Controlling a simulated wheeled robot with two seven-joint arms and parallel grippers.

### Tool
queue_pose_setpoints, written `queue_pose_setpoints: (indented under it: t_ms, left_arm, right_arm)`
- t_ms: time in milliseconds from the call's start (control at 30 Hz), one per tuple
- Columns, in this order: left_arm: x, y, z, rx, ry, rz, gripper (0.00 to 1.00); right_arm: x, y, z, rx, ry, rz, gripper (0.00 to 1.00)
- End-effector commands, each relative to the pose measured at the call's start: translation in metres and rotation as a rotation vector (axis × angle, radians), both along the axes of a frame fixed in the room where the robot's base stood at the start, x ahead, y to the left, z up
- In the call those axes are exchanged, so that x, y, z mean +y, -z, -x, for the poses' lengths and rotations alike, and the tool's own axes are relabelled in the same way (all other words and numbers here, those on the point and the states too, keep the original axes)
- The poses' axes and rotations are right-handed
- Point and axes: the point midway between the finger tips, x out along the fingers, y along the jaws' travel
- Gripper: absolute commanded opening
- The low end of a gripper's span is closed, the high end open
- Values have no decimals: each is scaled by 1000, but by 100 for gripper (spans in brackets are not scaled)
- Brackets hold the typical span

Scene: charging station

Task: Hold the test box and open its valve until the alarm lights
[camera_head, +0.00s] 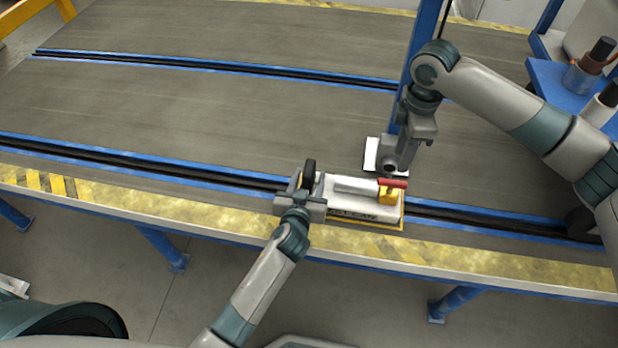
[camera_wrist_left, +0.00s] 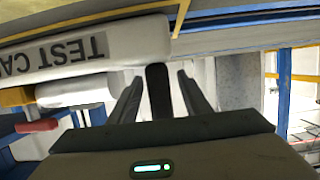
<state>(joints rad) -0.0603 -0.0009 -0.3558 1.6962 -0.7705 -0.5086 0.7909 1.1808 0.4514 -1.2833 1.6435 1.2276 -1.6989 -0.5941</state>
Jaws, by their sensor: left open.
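The test box (camera_head: 345,210) is a white case with a yellow lower edge, lying at the front edge of the conveyor table. It carries a silver cylinder (camera_head: 355,186) and a yellow valve (camera_head: 388,196) with a red handle (camera_head: 393,183). In the left wrist view the box (camera_wrist_left: 120,38) shows a partly cut-off, upside-down "TEST CA" label. My left gripper (camera_head: 308,190) is at the box's left end. Its fingers are open on both sides of a black upright piece (camera_wrist_left: 158,90). My right gripper (camera_head: 397,160) hangs just behind the red handle; its jaw gap is not clear. I see no lit alarm.
A blue post (camera_head: 424,30) stands behind my right gripper, with a white plate (camera_head: 371,153) near its foot. A blue shelf (camera_head: 560,85) with bottles is at the right. Blue rails (camera_head: 130,158) cross the table. The table's left part is clear.

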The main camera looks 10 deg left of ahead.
Motion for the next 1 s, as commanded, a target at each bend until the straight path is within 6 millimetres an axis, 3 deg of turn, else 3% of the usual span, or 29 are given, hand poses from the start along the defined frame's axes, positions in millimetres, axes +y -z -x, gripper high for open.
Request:
queue_pose_setpoints:
  t_ms: [167,300,367,400,600,867,1000]
  left_arm:
    - [0,0,0,0,0,0,44]
    - [0,0,0,0,0,0,10]
    - [0,0,0,0,0,0,0]
    - [0,0,0,0,0,0,0]
    - [0,0,0,0,0,0,0]
    - [0,0,0,0,0,0,0]
    - [0,0,0,0,0,0,0]
  right_arm:
    - [0,0,0,0,0,0,31]
    - [0,0,0,0,0,0,31]
    - [0,0,0,0,0,0,31]
    - [0,0,0,0,0,0,31]
    - [0,0,0,0,0,0,79]
    - [0,-1,0,0,59,0,81]
    - [1,-3,0,-1,169,-1,81]
